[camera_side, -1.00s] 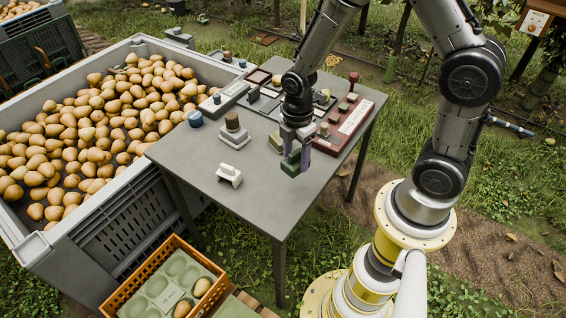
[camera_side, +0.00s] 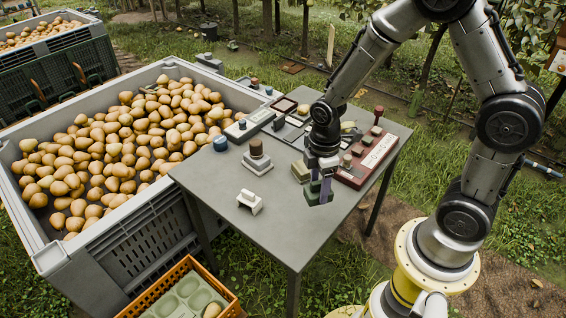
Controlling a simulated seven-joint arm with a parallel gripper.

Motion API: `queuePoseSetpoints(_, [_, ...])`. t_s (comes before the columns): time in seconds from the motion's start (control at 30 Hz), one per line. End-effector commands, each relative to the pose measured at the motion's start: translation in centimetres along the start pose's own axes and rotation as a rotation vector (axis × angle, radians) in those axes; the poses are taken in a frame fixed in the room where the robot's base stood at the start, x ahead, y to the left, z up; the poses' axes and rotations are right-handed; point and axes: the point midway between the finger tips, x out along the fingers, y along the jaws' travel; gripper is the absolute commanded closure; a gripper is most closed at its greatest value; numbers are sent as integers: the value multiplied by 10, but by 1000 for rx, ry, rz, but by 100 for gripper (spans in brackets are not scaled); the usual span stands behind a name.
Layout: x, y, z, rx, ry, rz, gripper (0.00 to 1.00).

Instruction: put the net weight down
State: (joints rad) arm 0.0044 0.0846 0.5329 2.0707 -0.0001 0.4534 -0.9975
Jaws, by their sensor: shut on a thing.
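My gripper (camera_side: 320,187) points down over the right front part of the grey table (camera_side: 290,235). It is shut on a small dark green block, the net weight (camera_side: 313,193), which is partly hidden between the fingers. The block is at or just above the table top; I cannot tell whether it touches. A paler green block (camera_side: 300,172) sits on the table just behind and left of my gripper.
A red-brown panel (camera_side: 368,158) with knobs lies right of my gripper. A knobbed stand (camera_side: 257,160) and a small white bracket (camera_side: 250,201) stand to the left. A grey bin of pears (camera_side: 55,245) adjoins the table. The table's front is clear.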

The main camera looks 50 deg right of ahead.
Motion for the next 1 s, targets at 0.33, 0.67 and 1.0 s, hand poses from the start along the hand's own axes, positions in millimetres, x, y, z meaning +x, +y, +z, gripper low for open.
queuePoseSetpoints(0.33, [10, 64, -44, 612, 2, 2, 100])
queuePoseSetpoints(0.67, [3, 78, -53, 960, 2, 1, 100])
queuePoseSetpoints(1.0, [3, 78, -52, 996, 2, 1, 100])
